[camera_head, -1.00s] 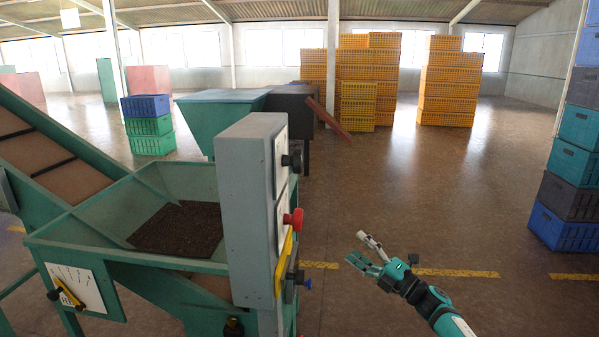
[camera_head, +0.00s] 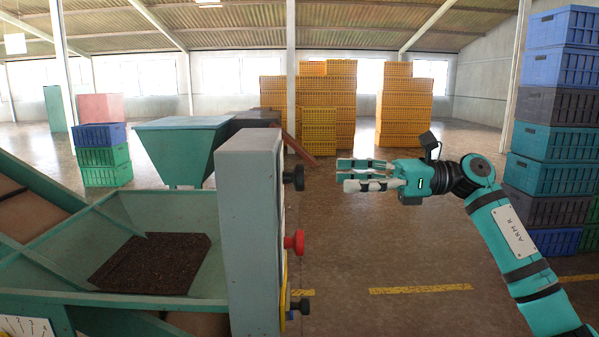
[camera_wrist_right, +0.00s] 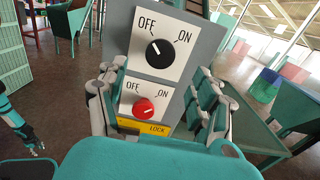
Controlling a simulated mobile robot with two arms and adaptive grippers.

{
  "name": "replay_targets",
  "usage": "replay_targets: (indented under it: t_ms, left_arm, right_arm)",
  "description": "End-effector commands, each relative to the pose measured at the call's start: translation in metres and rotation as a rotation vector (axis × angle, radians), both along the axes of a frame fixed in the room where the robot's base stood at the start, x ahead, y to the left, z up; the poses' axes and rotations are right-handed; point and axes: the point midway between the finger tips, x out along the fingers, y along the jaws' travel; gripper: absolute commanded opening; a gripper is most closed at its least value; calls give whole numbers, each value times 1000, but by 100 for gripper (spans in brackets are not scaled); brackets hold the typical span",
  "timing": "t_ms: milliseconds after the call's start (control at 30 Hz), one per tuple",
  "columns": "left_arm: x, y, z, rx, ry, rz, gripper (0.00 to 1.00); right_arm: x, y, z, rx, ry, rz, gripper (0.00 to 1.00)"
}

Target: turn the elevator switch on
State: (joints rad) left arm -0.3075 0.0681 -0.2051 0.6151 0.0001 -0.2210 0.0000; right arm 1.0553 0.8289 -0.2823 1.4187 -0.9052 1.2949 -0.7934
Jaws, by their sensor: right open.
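The grey control box (camera_head: 248,220) stands at the centre of the head view, with its switch side facing right. It carries a black knob (camera_head: 294,177) above a red knob (camera_head: 294,242). In the right wrist view the black knob (camera_wrist_right: 160,53) and the red knob (camera_wrist_right: 144,108) each sit on an OFF/ON plate. The black knob's mark points towards OFF; the red one's mark is unclear. No label names the elevator. My right gripper (camera_head: 346,174) is open and empty, right of the black knob and apart from it. What looks like my left gripper (camera_wrist_right: 36,150) shows small in the wrist view.
A yellow LOCK piece (camera_wrist_right: 150,129) sits below the red knob. Another dark knob (camera_head: 303,306) sticks out lower on the box. A green hopper (camera_head: 130,215) adjoins the box on the left. Stacked crates (camera_head: 560,150) stand at right. Floor right of the box is open.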

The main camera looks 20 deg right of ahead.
Motion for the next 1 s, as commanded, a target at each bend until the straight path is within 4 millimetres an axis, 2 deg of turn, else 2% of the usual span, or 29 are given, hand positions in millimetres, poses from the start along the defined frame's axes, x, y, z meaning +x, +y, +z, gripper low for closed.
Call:
replay_targets:
  t_ms: [33, 200, 433, 600, 867, 1000]
  left_arm:
    - [2, 3, 6, 3, -3, -1, 40]
    - [8, 10, 16, 11, -12, -1, 40]
    - [13, 11, 24, 12, -20, 2, 40]
    - [13, 11, 26, 12, -19, 2, 40]
    - [12, 11, 26, 13, -17, 2, 40]
    - [11, 11, 25, 13, -15, 2, 40]
  right_arm:
    - [3, 12, 3, 1, 0, 3, 67]
    - [13, 47, 3, 2, 1, 3, 67]
    - [23, 79, 2, 2, 1, 1, 67]
    - [25, 88, 1, 2, 0, -2, 67]
    - [26, 89, 0, 2, 0, -2, 67]
    - [26, 89, 0, 2, 1, -1, 50]
